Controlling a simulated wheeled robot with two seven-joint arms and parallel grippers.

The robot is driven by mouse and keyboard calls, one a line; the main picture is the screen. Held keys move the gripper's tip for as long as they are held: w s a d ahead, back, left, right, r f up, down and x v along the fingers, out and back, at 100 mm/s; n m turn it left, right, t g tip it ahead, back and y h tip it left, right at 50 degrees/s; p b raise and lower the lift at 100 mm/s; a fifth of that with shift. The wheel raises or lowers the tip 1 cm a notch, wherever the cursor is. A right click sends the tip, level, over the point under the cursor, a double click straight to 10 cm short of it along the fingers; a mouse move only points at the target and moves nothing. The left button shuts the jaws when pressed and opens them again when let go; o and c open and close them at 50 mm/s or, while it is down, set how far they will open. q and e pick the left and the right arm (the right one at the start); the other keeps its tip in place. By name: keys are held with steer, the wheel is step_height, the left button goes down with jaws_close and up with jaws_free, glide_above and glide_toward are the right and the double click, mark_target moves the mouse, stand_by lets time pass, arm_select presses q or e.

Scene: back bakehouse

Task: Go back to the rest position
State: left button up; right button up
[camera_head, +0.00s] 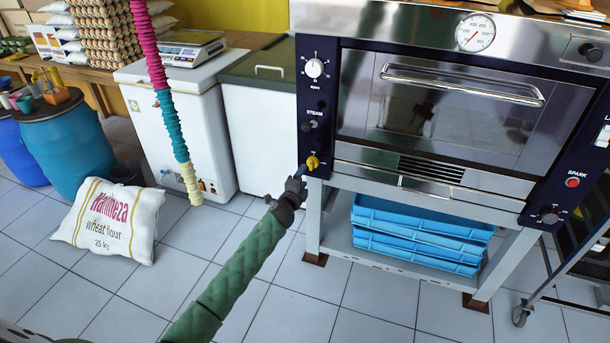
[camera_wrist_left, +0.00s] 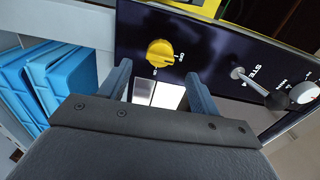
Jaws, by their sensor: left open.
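My left gripper (camera_head: 297,180) is at the lower left corner of the oven front, close to a yellow knob (camera_head: 312,163). In the left wrist view my left gripper (camera_wrist_left: 160,85) has its two fingers apart, with nothing between them. The yellow knob (camera_wrist_left: 160,53) shows there just beyond the fingertips, nearer the left finger, and looks apart from both. My left arm, in a green quilted sleeve, reaches up from the bottom of the head view. My right gripper is not in view.
The steel oven (camera_head: 445,100) stands on a grey frame (camera_head: 400,187) holding blue trays (camera_head: 420,225). A flour sack (camera_head: 112,220), blue barrel (camera_head: 68,145) and white chest (camera_head: 180,125) stand at left. The tiled floor is clear in front.

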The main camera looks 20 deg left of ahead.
arm_select(q)
steer(key=shift+s, duration=0.25)
stand_by(0.3)
